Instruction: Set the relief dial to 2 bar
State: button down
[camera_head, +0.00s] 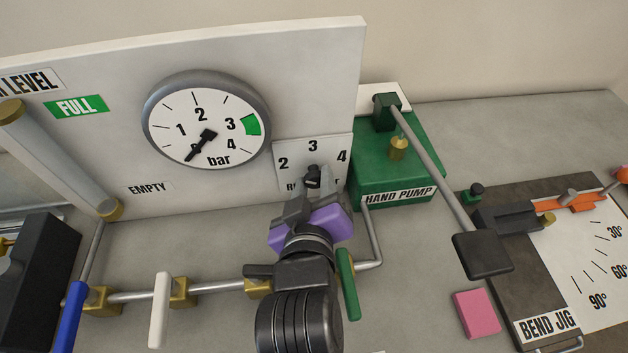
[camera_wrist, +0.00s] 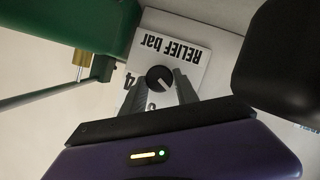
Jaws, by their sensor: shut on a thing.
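The relief dial (camera_head: 313,173) is a small black knob on a white plate (camera_head: 284,182) marked 2, 3 and 4, at the right end of the panel. In the wrist view the knob (camera_wrist: 159,79) shows upside down, with a pale line on its face. I cannot tell for sure which number it points to. My gripper (camera_head: 312,184) is at the knob. In the wrist view its two grey fingers (camera_wrist: 164,90) close on the knob's sides. My purple gripper body hides the lower part of the plate.
A round bar gauge (camera_head: 205,125) on the panel has its needle low, below 1. The green hand pump (camera_head: 385,175) with its long lever (camera_head: 440,165) stands close at the right. Valve handles, one green (camera_head: 347,283) and one white (camera_head: 160,310), stand on the pipe below.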

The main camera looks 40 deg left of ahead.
jog(key=c, duration=0.9)
grip_release()
jog(key=shift+c, duration=0.2)
jog(key=shift+s, duration=0.1)
jog(key=v, duration=0.7)
jog(key=shift+s+d, duration=0.2)
jog(key=shift+s, duration=0.05)
jog(key=shift+r, duration=0.15)
